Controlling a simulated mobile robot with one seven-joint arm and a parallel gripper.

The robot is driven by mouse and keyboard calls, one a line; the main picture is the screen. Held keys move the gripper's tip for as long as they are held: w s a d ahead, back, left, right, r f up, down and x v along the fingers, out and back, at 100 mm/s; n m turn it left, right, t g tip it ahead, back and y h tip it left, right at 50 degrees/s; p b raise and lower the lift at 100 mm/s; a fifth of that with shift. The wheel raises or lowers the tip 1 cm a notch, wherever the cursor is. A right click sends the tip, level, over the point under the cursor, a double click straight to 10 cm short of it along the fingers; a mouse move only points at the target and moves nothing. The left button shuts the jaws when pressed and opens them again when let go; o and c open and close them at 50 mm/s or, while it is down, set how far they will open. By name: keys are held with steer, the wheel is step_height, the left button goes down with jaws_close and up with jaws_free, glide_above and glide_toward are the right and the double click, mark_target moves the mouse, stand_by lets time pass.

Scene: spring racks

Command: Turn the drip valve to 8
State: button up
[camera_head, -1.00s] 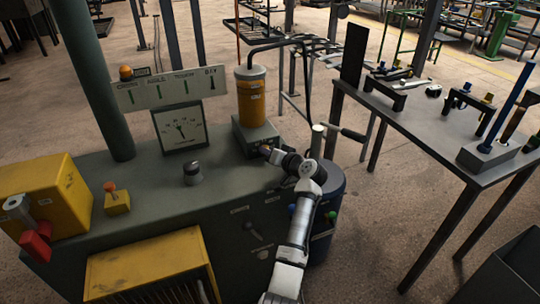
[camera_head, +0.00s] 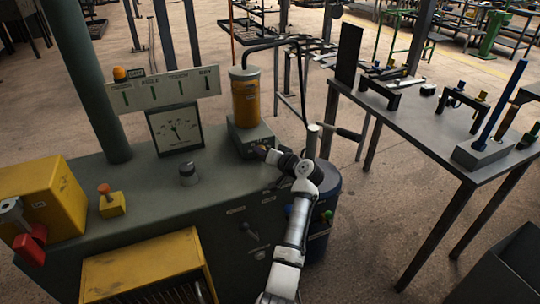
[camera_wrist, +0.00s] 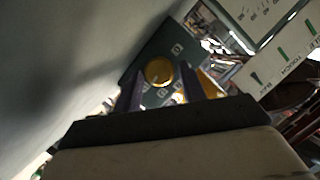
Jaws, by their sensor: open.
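The drip valve appears as a round brass-yellow knob (camera_wrist: 159,71) on a dark green plate with small pale marks around it, in the wrist view. The marks are too small to read. In the head view it is on the front of the grey-green box (camera_head: 240,136) under the yellow cylinder (camera_head: 246,98), and my gripper hides it. My gripper (camera_wrist: 161,77) is open, with one dark finger on each side of the knob in the picture. I cannot tell whether the fingers touch it. In the head view my gripper (camera_head: 261,151) is at the box's front.
The machine top holds a dial gauge (camera_head: 176,129), a black knob (camera_head: 188,174), an orange-topped yellow block (camera_head: 111,201) and a yellow box (camera_head: 42,196). A labelled sign (camera_head: 163,91) stands behind. A blue drum (camera_head: 322,210) is beside my arm. A table with tools (camera_head: 428,125) is right.

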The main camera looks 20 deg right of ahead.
steer(key=b+v, duration=0.2)
steer(key=v, duration=1.1)
steer(key=shift+s+b, duration=0.35)
steer(key=shift+b, duration=0.05)
steer(key=shift+o, duration=0.5)
steer(key=shift+d, duration=0.1)
